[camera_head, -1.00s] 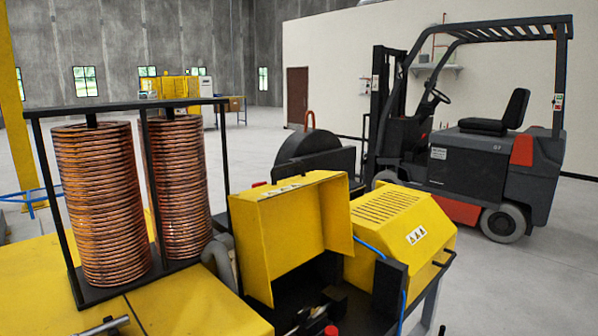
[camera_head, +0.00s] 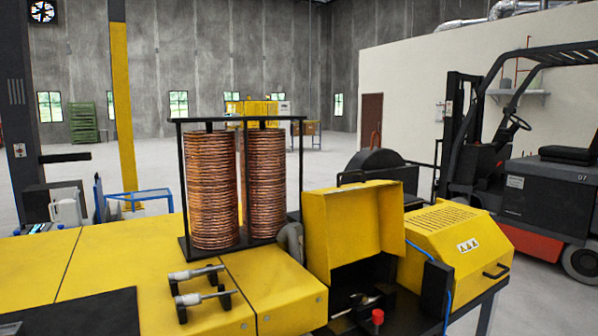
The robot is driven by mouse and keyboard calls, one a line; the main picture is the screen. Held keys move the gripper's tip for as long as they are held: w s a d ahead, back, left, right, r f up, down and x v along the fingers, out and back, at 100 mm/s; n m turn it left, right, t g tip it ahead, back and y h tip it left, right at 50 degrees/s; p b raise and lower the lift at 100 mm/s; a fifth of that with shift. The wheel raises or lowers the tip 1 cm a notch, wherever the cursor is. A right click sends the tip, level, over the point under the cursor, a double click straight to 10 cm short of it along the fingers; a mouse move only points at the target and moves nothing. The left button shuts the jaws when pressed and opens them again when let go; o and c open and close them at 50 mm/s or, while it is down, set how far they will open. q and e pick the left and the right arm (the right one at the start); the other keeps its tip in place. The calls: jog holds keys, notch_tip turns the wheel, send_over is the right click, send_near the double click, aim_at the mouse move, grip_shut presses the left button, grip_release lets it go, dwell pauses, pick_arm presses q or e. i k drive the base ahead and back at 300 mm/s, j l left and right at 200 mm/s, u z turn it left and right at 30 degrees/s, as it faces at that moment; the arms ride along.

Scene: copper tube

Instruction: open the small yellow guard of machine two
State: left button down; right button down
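A yellow guard (camera_head: 342,232) with an angled side panel stands raised on the machine right of centre. Below and in front of it, a dark opening with small parts and a red knob (camera_head: 377,317) is exposed. To its right, a yellow vented cover (camera_head: 452,238) with warning labels and a black handle (camera_head: 496,271) sits down on the machine. I cannot tell from any marking which of these belongs to machine two. Neither of my grippers is in view.
Two copper tube coils (camera_head: 212,190) stand in a black frame (camera_head: 178,160) on the yellow machine top (camera_head: 120,262). Two metal toggle-like fittings (camera_head: 200,295) sit in front of them. A forklift (camera_head: 545,195) stands at right. Open floor lies behind the machine.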

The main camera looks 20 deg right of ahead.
aim_at(343, 225)
jog(key=l+u, duration=0.5)
jog(key=l, duration=0.2)
jog(key=l+u, duration=0.45)
jog(key=l, duration=0.25)
